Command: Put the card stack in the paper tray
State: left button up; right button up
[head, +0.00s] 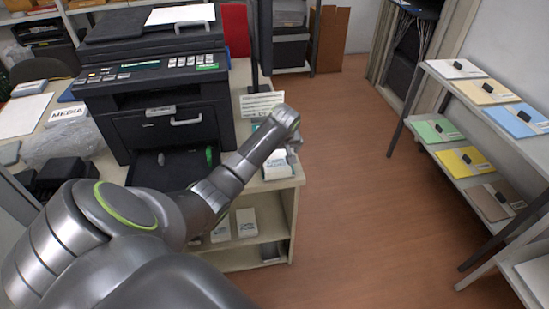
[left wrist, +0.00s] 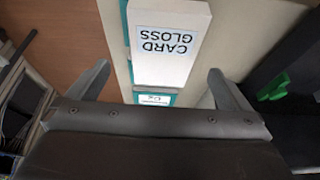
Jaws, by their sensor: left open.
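The card stack (head: 277,171) is a white block with a printed label, on the right end of the printer's cabinet top. In the left wrist view the card stack (left wrist: 172,62) reads "CARD GLOSS" and lies ahead, in the space between my fingers. My left gripper (head: 291,142) is over it, open and empty; in the left wrist view its two fingers (left wrist: 158,72) are spread wide. I cannot tell the height gap. The black paper tray (head: 165,178) is pulled out at the front of the printer, partly hidden by my left arm. My right gripper is out of view.
The black printer (head: 160,95) stands left of the stack. A green part (head: 210,156) is at the tray, also in the left wrist view (left wrist: 273,88). White boxes (head: 246,222) sit on the shelf below. A rack (head: 470,120) with coloured paper stands right, past open floor.

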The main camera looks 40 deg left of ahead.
aim_at(275, 157)
pick_arm(q)
jog(key=shift+a+x, duration=0.15)
jog(key=shift+x, duration=1.35)
jog(key=shift+a+x, duration=0.2)
jog(key=shift+x, duration=1.3)
jog(key=shift+r, duration=0.15)
jog(key=c, duration=1.3)
notch_tip(275, 157, up, 10)
